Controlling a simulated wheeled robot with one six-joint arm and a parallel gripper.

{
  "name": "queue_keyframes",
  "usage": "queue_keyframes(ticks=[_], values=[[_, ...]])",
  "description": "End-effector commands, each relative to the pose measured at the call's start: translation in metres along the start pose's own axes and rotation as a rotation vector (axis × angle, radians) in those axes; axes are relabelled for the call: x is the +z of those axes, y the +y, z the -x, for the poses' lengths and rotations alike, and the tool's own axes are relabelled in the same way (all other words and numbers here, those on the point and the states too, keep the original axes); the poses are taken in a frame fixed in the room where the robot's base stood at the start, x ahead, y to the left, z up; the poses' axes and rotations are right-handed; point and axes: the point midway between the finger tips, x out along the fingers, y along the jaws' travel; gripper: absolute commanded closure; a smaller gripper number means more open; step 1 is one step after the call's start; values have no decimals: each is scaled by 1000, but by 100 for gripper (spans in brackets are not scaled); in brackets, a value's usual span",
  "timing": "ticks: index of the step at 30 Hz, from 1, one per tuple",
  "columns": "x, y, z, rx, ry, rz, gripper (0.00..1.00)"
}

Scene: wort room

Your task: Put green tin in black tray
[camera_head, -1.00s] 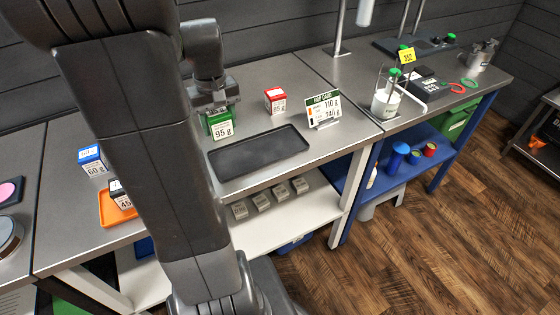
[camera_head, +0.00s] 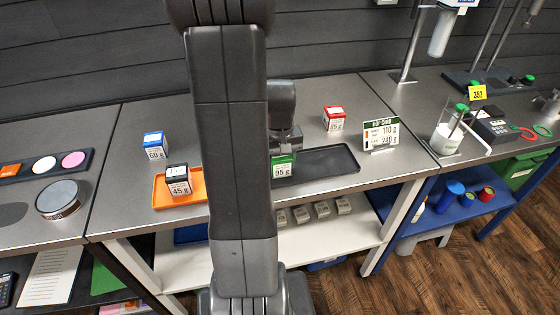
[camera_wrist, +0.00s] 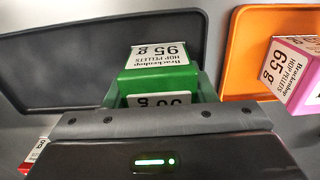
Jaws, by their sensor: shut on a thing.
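The green tin (camera_head: 283,167), labelled 95 g, is held in my gripper (camera_head: 284,146), which is shut on it. In the wrist view the tin (camera_wrist: 160,62) is between the jaws, in front of the black tray (camera_wrist: 70,65) and near its right rim. In the head view the tin is at the left end of the black tray (camera_head: 328,160), which my arm partly hides. I cannot tell whether the tin touches the tray floor.
An orange tray (camera_head: 161,198) with a black 45 g tin (camera_head: 178,181) lies left. A pink 65 g tin (camera_wrist: 300,75) shows in the wrist view. A blue tin (camera_head: 154,146), red tin (camera_head: 334,119) and hop chart sign (camera_head: 380,134) stand nearby. The black tray's right part is clear.

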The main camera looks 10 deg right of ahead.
Motion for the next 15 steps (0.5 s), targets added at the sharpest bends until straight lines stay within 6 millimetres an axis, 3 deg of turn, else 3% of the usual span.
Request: queue_keyframes(ticks=[5,6,7,15], values=[[0,0,-4,0,0,0,75],[0,0,-3,0,0,0,45],[0,0,-3,0,0,0,40],[0,0,-2,0,0,0,40]])
